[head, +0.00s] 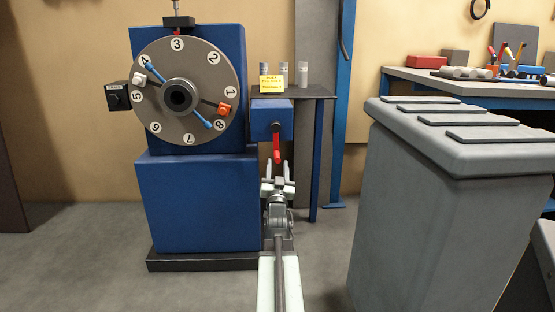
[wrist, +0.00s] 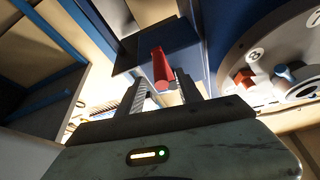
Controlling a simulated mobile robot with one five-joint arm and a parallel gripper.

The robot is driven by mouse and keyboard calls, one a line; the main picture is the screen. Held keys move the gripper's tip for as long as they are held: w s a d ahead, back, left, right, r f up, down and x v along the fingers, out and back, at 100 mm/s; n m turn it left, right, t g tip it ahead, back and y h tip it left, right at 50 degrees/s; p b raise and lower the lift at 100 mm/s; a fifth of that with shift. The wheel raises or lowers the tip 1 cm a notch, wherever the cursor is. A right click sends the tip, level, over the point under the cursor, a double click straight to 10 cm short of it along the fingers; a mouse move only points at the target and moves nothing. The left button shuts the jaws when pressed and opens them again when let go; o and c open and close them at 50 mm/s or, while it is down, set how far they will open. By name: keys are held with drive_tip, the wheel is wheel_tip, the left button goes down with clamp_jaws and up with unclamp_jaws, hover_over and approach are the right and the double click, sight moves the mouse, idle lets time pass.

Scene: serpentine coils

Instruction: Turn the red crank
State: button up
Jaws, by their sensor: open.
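The red crank (head: 277,148) hangs down from the front of a small blue box (head: 270,112) beside the large machine. My gripper (head: 279,168) is open just below the crank's lower end in the head view. In the wrist view the red crank (wrist: 161,70) appears between and beyond the two fingers of my gripper (wrist: 161,92). Whether the fingers touch it cannot be told. The grey numbered dial (head: 180,122) stands to the left on the blue machine, with blue, orange and white pegs on it.
A grey lidded cabinet (head: 437,200) stands close on the right. A dark side table (head: 316,92) with several small cylinders and a yellow note (head: 271,83) is behind the blue box. A workbench (head: 470,87) with tools is at the back right. Floor at the left is clear.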

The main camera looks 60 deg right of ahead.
sight(278, 153)
drive_tip(key=p+x, duration=0.2)
drive_tip(key=x, duration=0.6)
drive_tip(key=shift+p, duration=0.4)
drive_tip(key=shift+s+a, duration=0.1)
drive_tip(key=shift+c, duration=0.2)
clamp_jaws()
drive_tip(key=shift+s+f, duration=0.1)
drive_tip(key=shift+s, duration=0.05)
